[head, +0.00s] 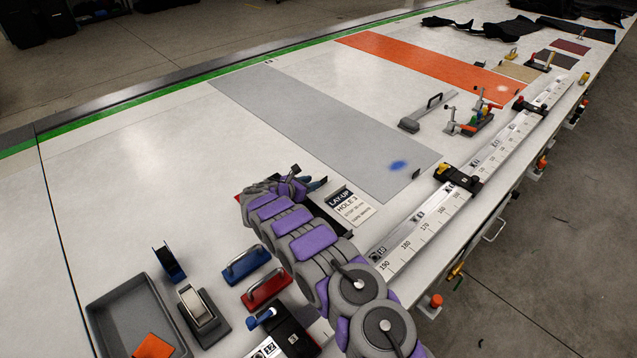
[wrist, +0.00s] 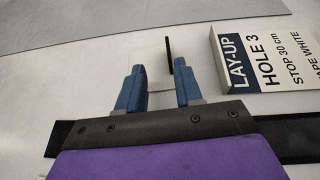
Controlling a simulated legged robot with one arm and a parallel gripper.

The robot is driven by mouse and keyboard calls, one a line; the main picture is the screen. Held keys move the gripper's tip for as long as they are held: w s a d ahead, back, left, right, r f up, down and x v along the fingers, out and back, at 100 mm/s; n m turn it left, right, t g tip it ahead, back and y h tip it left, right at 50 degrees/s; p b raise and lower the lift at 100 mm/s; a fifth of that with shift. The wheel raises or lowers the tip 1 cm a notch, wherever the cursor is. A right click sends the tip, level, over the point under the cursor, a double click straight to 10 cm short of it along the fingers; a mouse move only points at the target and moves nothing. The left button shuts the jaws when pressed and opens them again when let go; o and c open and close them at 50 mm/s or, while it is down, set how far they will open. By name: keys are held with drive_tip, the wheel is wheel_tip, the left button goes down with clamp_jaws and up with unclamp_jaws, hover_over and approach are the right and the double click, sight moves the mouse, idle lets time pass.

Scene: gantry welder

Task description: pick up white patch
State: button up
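A pale square that looks like the white patch (wrist: 150,52) lies on the white table, just beyond and between my fingertips in the wrist view. Its edges are faint against the table, and a thin black upright strip (wrist: 169,55) stands at its right side. I cannot make the patch out in the head view, where my arm covers that area. My gripper (wrist: 160,67) has its two blue fingers apart with nothing held between them. In the head view my gripper (head: 304,184) is low over the table, beside the grey sheet's near edge.
A LAY-UP HOLE 3 sign (wrist: 265,55) stands close right of my fingers. A grey sheet (head: 320,125) with a blue spot and an orange sheet (head: 430,62) lie beyond. A ruler rail (head: 420,230) runs along the right edge. Blue (head: 247,263) and red handled blocks (head: 267,289) sit nearer.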

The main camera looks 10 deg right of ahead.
sight(324, 185)
drive_tip(key=shift+w+d+f, duration=0.2)
drive_tip(key=d, duration=0.1)
drive_tip(key=w+d, duration=0.1)
drive_tip(key=d, duration=0.1)
drive_tip(key=d+f, duration=0.1)
drive_tip(key=d, duration=0.1)
drive_tip(key=shift+w+d+f+b, duration=0.1)
drive_tip(key=shift+w+b, duration=0.25)
drive_tip(key=shift+w, duration=0.05)
drive_tip(key=shift+d, duration=0.3)
drive_tip(key=a, duration=0.3)
drive_tip(key=c, duration=0.6)
drive_tip(key=shift+d, duration=1.2)
clamp_jaws()
